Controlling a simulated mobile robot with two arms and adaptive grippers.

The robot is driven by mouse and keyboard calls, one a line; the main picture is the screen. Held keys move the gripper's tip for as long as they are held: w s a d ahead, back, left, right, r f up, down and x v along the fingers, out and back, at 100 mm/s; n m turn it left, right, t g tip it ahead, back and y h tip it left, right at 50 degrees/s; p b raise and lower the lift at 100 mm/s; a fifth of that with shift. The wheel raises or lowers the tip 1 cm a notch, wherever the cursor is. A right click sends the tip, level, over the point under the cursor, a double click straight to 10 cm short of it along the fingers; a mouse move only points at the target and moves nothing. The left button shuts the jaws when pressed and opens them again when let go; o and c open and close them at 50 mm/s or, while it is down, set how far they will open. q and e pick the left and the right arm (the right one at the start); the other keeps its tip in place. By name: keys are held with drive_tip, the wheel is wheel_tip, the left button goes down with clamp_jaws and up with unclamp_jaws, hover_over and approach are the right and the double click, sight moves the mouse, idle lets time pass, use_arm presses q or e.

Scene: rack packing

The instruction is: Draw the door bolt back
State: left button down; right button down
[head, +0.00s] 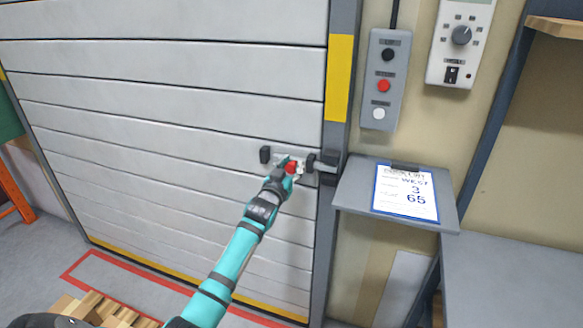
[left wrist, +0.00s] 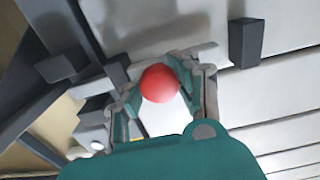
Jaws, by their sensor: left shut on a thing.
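The bolt's red knob (head: 291,168) stands out from the grey shutter door (head: 180,125) near its right edge. My left gripper (head: 289,171) is shut on the knob. In the left wrist view the round red knob (left wrist: 159,83) sits between the two fingers of the left gripper (left wrist: 160,88). A dark guide block (head: 265,155) is left of the knob and another (head: 311,161) is right of it. A bar appears to run on right to the dark keeper (head: 329,167) on the door frame. The gripper hides part of the bolt. My right gripper is not in view.
A grey shelf (head: 352,195) with a printed card (head: 406,193) juts out right of the frame. A button box (head: 385,80) and a dial panel (head: 460,45) hang on the wall above. A wooden pallet (head: 97,312) lies at lower left.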

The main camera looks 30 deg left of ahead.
sight(279, 159)
use_arm(q)
drive_tip(key=shift+f, duration=0.15)
drive_tip(key=a, duration=0.2)
drive_tip(key=s+a, duration=0.1)
drive_tip(key=a, duration=0.2)
drive_tip(key=shift+s+f, duration=0.1)
drive_tip(key=shift+f, duration=0.1)
drive_tip(key=shift+d, duration=0.2)
drive_tip(key=c, duration=1.3)
unclamp_jaws()
drive_tip(key=shift+c, duration=0.2)
drive_tip(key=o, duration=0.4)
drive_tip(key=shift+s+r, duration=0.15)
drive_tip(key=shift+r, duration=0.15)
drive_tip(key=v, duration=1.2)
drive_tip(key=shift+o, duration=0.2)
drive_tip(key=shift+f, duration=0.1)
